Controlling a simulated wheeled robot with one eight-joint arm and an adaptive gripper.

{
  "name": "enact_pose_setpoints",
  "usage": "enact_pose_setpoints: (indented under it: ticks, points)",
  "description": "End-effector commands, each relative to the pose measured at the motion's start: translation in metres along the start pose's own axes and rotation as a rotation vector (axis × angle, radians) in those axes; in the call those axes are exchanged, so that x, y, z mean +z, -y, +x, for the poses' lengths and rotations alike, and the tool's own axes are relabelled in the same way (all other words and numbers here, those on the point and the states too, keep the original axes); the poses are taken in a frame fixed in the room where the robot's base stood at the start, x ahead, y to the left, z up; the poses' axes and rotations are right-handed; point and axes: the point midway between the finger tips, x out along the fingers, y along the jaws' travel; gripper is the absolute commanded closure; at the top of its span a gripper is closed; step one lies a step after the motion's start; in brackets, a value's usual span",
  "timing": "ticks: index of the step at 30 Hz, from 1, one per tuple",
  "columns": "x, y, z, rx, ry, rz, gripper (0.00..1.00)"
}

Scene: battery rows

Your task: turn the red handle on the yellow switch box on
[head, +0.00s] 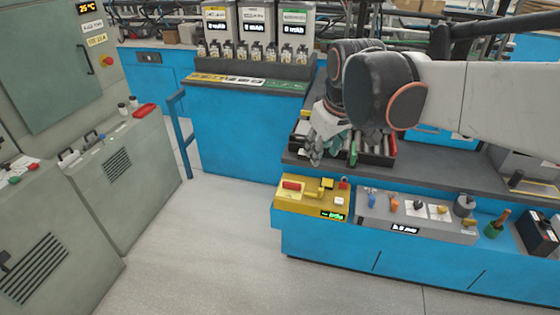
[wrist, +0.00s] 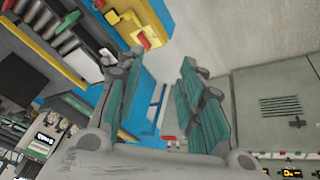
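The yellow switch box (head: 312,203) sits at the front left corner of the blue bench in the head view. Its red handle (head: 291,186) lies at its left end, with a yellow lever part to the right. In the wrist view the yellow box (wrist: 151,24) shows at the top, with a red part (wrist: 143,42) near its edge, probably the handle. My gripper (head: 315,158) hangs behind and above the box, near the tool tray. In the wrist view my gripper (wrist: 160,66) is open, with teal finger pads apart and nothing between them.
A dark tray of tools (head: 378,158) stands just behind the box, close to my gripper. A grey control panel (head: 415,222) adjoins the box on the right. Battery dispensers (head: 257,28) stand on the bench behind. The floor (head: 215,230) left of the box is clear.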

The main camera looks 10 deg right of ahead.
Motion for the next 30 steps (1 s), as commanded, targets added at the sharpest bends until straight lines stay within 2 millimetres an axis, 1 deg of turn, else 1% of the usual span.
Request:
enact_pose_setpoints:
  ticks: [1,6,11,15,20,21,23,24,26,27,30]
  points:
    - [-0.014,-0.006,0.008,-0.007,0.015,-0.027,0.65]
    - [-0.053,-0.021,0.037,-0.033,0.067,-0.133,0.65]
    - [-0.085,-0.035,0.072,-0.063,0.113,-0.232,0.65]
    - [-0.11,-0.044,0.107,-0.093,0.152,-0.319,0.65]
    - [-0.132,-0.053,0.153,-0.132,0.193,-0.417,0.65]
    - [-0.137,-0.055,0.166,-0.142,0.202,-0.441,0.65]
    - [-0.143,-0.058,0.185,-0.159,0.217,-0.478,0.65]
    - [-0.147,-0.059,0.198,-0.169,0.226,-0.502,0.65]
    - [-0.151,-0.061,0.217,-0.187,0.24,-0.539,0.65]
    - [-0.154,-0.062,0.231,-0.198,0.248,-0.562,0.65]
    - [-0.158,-0.063,0.263,-0.227,0.268,-0.619,0.65]
